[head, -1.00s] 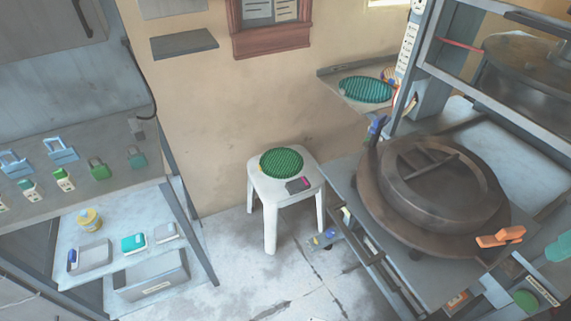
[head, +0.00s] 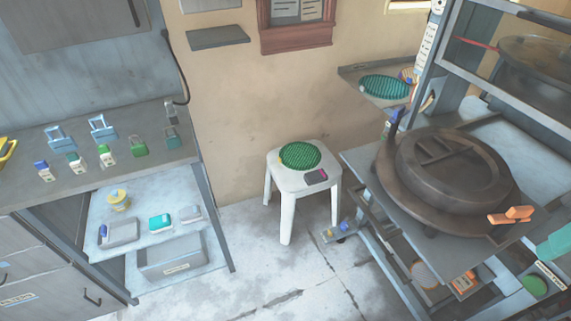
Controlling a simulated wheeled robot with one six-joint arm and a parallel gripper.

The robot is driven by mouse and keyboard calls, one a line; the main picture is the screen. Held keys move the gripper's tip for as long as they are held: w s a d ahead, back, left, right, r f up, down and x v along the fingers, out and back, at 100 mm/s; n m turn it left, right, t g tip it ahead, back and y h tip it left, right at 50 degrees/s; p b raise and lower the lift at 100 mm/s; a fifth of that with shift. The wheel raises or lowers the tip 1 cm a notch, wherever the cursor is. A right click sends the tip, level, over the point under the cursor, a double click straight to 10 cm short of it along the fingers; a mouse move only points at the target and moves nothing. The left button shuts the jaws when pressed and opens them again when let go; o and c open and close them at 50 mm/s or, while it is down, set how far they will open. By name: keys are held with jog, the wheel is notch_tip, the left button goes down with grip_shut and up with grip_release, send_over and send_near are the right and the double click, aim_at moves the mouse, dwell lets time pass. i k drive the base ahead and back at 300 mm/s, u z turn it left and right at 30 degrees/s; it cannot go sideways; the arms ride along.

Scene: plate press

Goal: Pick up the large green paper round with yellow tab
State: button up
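A green ribbed round (head: 300,156) lies flat on a white stool (head: 286,184) in the middle of the head view. A small yellow spot shows at its left edge. A second, teal-green ribbed round (head: 384,88) lies on a wall shelf (head: 352,75) further back to the right. Something orange and yellow sits at that round's right edge, too small to make out. My gripper is not in view.
A large dark round press (head: 450,180) stands close on the right. The floor (head: 290,270) before the stool is mostly clear.

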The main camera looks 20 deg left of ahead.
aim_at(296, 156)
jog(key=u, duration=0.5)
jog(key=k, duration=1.1)
jog(key=u, duration=1)
jog(key=i, duration=0.9)
jog(key=u, duration=0.55)
jog(key=i, duration=0.85)
jog(key=z, duration=1)
jog(key=i, duration=0.95)
jog(key=z, duration=0.85)
